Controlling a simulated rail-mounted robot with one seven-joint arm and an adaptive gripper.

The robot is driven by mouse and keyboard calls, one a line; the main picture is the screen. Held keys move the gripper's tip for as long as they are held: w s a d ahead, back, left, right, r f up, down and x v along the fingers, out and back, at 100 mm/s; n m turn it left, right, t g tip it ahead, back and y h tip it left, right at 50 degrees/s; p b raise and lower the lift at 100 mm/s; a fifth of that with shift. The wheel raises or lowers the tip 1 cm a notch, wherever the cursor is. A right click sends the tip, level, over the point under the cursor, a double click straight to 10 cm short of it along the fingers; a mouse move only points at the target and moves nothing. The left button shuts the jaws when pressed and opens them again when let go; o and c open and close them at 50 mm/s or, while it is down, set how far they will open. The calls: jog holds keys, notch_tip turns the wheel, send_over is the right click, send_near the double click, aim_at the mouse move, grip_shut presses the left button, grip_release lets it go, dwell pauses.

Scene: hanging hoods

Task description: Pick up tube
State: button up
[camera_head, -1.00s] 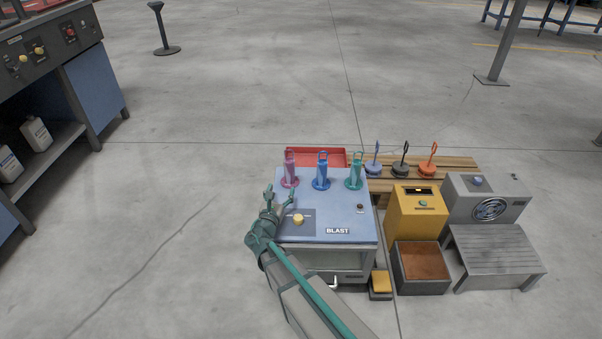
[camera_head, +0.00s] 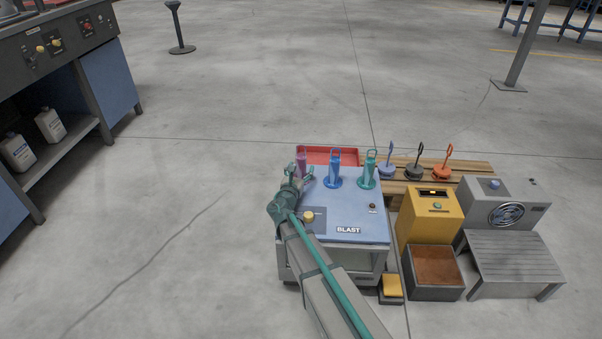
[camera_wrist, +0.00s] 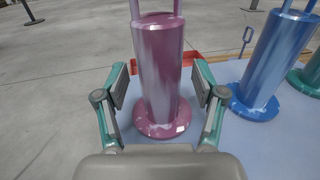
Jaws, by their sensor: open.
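Three upright tubes with loop handles and round bases stand in a row on the blue top of the BLAST cabinet (camera_head: 352,212). The left one is pink (camera_head: 302,157), the middle one blue (camera_head: 335,172), the right one teal (camera_head: 369,172). In the wrist view my open gripper (camera_wrist: 160,88) has one finger on each side of the pink tube (camera_wrist: 161,65), low on its body. A small gap shows at both fingers. The blue tube (camera_wrist: 272,60) stands to the right. In the head view my gripper (camera_head: 296,172) partly covers the pink tube.
A red tray (camera_head: 345,155) lies behind the cabinet. Blue, black and orange round pieces with hooks (camera_head: 442,172) sit on a wooden pallet. A yellow box (camera_head: 430,217) and a grey fan unit (camera_head: 502,205) stand right.

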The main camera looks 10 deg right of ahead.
jog(key=shift+w+d, duration=0.15)
jog(key=shift+w, duration=0.1)
jog(key=c, duration=1.2)
grip_shut()
jog(key=shift+r, duration=0.2)
